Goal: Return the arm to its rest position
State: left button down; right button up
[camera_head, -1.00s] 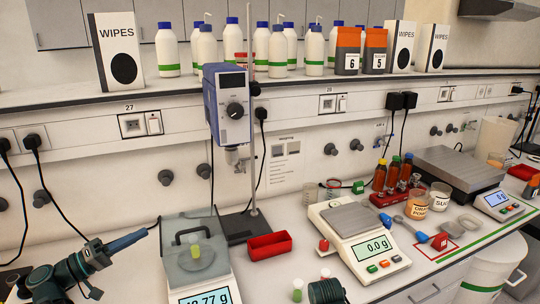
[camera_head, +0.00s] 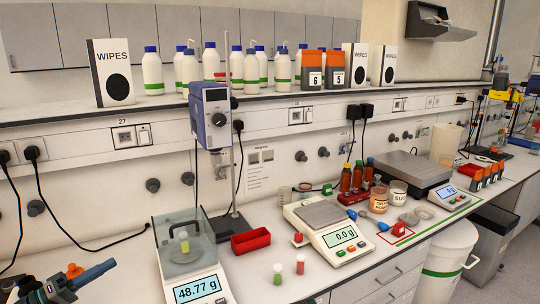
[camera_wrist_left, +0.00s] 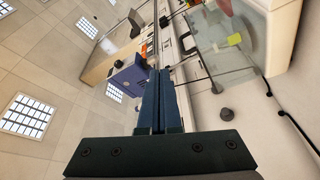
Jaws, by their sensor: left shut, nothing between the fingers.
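My left gripper (camera_head: 108,267) is at the lower left of the head view, in front of the bench and left of the glass-covered balance (camera_head: 167,257). Its blue fingers (camera_wrist_left: 158,98) lie together in the left wrist view, shut with nothing between them. My right gripper is not in view.
A red tray (camera_head: 250,241) sits right of the stand. An open balance (camera_head: 326,238) reads 0.0 g. Bottles (camera_head: 152,73) line the upper shelf.

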pick_arm(q)
jog(key=w+d+f+m+g, duration=0.1)
jog(key=d+f+g, duration=0.25)
jog(key=d, duration=0.35)
jog(key=w+d+f+m+g+y, duration=0.1)
jog(key=w+d+f+g, duration=0.15)
jog(key=d+f, duration=0.4)
jog(key=d+f+m+g, duration=0.1)
jog(key=d+f+g, duration=0.25)
jog(key=d, duration=0.55)
jog(key=s+d+f+m+g+y, duration=0.2)
jog(key=s+d+f+y, duration=0.3)
jog(key=d+f+y, duration=0.1)
jog(key=s+d+f+m+g+y, duration=0.3)
jog(key=s+d+f+y, duration=0.1)
jog(key=d+y, duration=0.3)
jog(key=shift+s+d+f+y, duration=0.35)
jog(key=shift+d+f, duration=0.5)
jog(key=shift+d, duration=0.4)
